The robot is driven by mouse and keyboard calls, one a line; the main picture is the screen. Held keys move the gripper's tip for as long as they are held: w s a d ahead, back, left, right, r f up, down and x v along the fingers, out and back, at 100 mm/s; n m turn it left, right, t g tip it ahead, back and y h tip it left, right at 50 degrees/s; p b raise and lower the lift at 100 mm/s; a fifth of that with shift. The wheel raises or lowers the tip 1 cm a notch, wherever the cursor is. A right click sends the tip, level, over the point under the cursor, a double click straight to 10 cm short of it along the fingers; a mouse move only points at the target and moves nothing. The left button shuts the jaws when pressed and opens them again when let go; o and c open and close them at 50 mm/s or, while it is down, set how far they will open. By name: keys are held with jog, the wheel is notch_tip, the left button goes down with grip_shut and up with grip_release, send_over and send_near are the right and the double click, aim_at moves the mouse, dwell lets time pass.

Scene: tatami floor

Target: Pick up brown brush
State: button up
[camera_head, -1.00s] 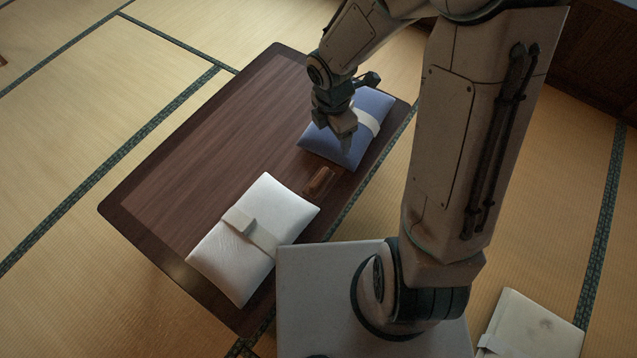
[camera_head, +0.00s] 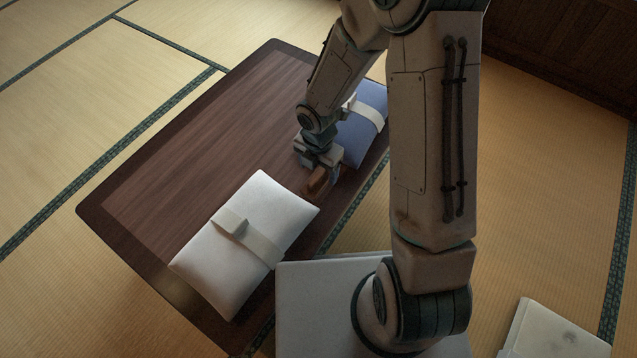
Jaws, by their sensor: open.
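The brown brush (camera_head: 318,182) lies on the dark wooden table (camera_head: 215,135), between a white folded bundle and a blue one. My gripper (camera_head: 320,174) is low over the brush, its fingers pointing down at it. The fingers and part of the brush overlap in the view, so I cannot tell whether they touch. The jaws are open, and the brush looks to be lying on the table.
The white bundle (camera_head: 235,265) with its pale band lies to the left and front of the brush. The blue bundle (camera_head: 358,140) lies close behind my gripper. The far left of the table is clear. A pale flat object (camera_head: 560,330) lies on the tatami at lower right.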

aim_at(319, 173)
jog(key=shift+d+f+b, duration=0.15)
jog(key=shift+f+b, duration=1.8)
jog(key=shift+f, duration=0.7)
jog(key=shift+r, duration=0.1)
jog(key=c, duration=1.2)
notch_tip(319, 173, up, 10)
jog(key=p, duration=0.6)
